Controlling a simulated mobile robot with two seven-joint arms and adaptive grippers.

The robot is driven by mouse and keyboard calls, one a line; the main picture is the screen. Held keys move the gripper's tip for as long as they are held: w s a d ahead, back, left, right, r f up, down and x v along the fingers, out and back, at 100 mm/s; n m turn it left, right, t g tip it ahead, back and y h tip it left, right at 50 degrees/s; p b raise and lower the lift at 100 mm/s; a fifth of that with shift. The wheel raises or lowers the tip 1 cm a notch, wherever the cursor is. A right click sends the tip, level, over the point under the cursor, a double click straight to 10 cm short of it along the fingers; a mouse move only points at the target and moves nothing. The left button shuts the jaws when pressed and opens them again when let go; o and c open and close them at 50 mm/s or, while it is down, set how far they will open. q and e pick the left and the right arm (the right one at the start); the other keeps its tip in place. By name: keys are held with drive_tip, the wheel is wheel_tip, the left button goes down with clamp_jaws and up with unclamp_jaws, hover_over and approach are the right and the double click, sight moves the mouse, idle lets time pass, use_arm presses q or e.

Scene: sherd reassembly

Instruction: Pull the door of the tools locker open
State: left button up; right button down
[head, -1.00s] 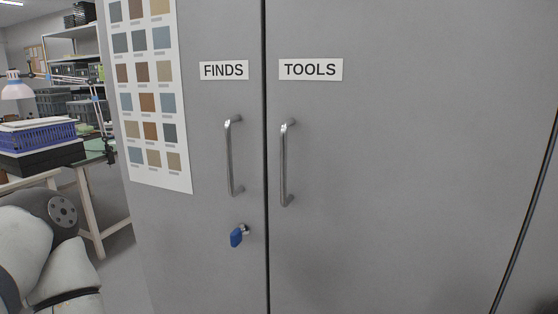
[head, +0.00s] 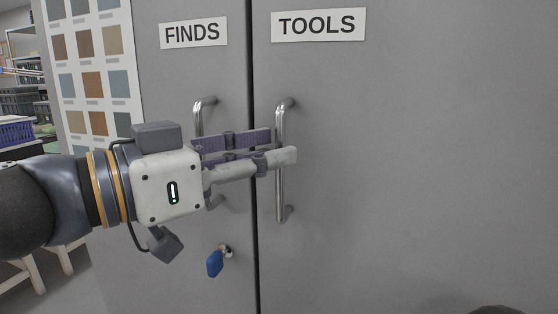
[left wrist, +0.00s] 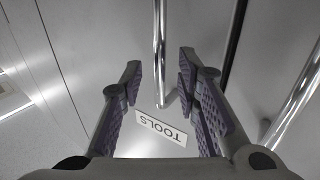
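The tools locker door (head: 400,150) is grey and stands shut, flush with the door beside it. Its white TOOLS label (head: 318,24) shows upside down in the left wrist view (left wrist: 160,128). Its upright metal handle (head: 280,195) is beside the door seam. My left gripper (head: 283,146) reaches in from the left at mid-handle height, and one finger hides part of the handle. In the left wrist view the gripper (left wrist: 160,76) is open, and the handle (left wrist: 159,35) runs through the gap between the fingers, apart from both pads. My right gripper is not in view.
The FINDS door (head: 165,60) on the left has its own handle (head: 197,122), partly behind my left gripper. A blue key (head: 215,263) hangs in a lock below it. A colour chart (head: 92,70) is further left. The space right of the TOOLS handle is clear.

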use_arm(q)
drive_tip(key=shift+x, duration=1.35)
drive_tip(key=shift+r, duration=0.15)
clamp_jaws()
